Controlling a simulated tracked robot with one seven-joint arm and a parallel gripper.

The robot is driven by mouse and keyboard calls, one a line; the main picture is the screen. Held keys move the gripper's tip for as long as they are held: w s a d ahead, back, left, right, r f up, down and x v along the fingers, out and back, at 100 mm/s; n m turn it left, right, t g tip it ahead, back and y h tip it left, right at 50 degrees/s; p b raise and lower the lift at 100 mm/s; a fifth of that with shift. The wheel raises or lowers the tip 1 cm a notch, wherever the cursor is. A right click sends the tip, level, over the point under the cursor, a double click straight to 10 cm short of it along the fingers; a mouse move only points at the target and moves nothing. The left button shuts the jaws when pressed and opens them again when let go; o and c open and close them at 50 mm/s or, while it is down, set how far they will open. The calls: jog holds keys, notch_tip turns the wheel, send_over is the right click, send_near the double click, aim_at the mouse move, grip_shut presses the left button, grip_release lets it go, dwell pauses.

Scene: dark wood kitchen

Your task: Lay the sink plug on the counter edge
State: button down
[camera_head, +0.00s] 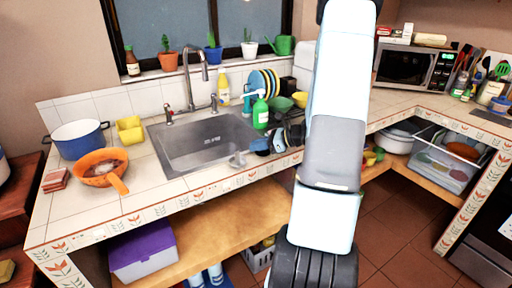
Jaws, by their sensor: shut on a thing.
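The sink plug (237,158) looks like a small pale grey piece at the front right rim of the sink (205,143). My gripper (249,151), dark with blue parts, reaches in from the right behind my arm and is shut on the plug. The plug is at or just above the rim; I cannot tell whether it touches. The tiled counter edge (205,187) runs in front of the sink. My white arm hides part of the gripper and the counter to its right.
A green soap bottle (260,113) stands just behind my gripper, with plates (262,82) and green bowls (281,104) nearby. The front counter strip below the sink is clear.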

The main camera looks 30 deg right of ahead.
jog(key=shift+f, duration=0.2)
jog(key=c, duration=1.1)
grip_release()
